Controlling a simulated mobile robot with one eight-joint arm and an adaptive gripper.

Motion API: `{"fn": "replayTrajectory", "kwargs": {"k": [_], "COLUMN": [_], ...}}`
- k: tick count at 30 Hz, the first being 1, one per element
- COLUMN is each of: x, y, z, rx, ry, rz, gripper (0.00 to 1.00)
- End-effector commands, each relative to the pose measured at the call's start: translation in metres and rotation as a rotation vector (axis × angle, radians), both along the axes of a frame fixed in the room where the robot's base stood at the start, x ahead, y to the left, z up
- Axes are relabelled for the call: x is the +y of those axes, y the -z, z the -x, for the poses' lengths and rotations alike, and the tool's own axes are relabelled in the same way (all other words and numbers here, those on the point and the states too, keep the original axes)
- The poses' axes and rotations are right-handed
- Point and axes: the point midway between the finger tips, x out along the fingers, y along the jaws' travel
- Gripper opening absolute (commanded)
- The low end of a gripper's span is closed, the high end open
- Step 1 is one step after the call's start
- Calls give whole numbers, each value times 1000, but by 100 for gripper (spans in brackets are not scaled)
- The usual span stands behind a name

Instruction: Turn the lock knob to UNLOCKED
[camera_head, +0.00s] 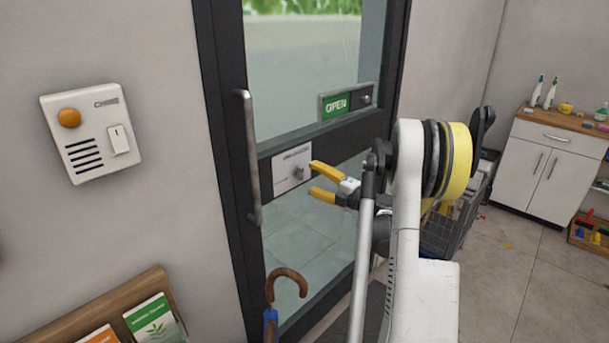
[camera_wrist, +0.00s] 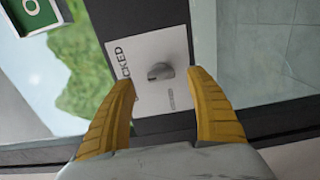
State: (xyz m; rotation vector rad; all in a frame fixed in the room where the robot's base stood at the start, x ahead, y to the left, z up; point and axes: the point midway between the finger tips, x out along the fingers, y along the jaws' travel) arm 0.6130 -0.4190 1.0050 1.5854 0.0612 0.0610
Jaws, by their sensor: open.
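The lock knob (camera_head: 298,173) is a small grey knob on a white plate (camera_head: 284,170) fixed to the dark door rail. In the wrist view the knob (camera_wrist: 160,71) lies between and just beyond my yellow fingertips. The plate (camera_wrist: 146,52) carries lettering; "CKED" is readable at one end, and the other label is too small to read. My gripper (camera_head: 318,181) is open and empty, facing the plate from the right. It also shows in the wrist view (camera_wrist: 160,85), its fingers on either side of the knob, with no clear contact.
A vertical door handle (camera_head: 250,158) stands left of the plate. A green OPEN sign (camera_head: 337,105) is above right. An umbrella with a brown handle (camera_head: 288,280) stands below. A chime box (camera_head: 92,132) hangs on the left wall. A white cabinet (camera_head: 552,170) is at right, with open floor before it.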

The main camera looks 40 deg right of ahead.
Motion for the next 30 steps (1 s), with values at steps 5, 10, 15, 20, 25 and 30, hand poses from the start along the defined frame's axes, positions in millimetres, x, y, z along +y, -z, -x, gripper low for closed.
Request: {"fn": "replayTrajectory", "kwargs": {"k": [5,10,15,20,25,30], "x": [-3,-5,-4,-4,-4,-4], "y": [0,0,0,0,0,-1], "z": [38,59,64,64,64,63], "rx": [0,0,0,0,0,-1], "ry": [2,1,-2,-2,-2,-1], "rz": [0,0,0,0,0,-1], "gripper": [65,65,65,65,65,65]}}
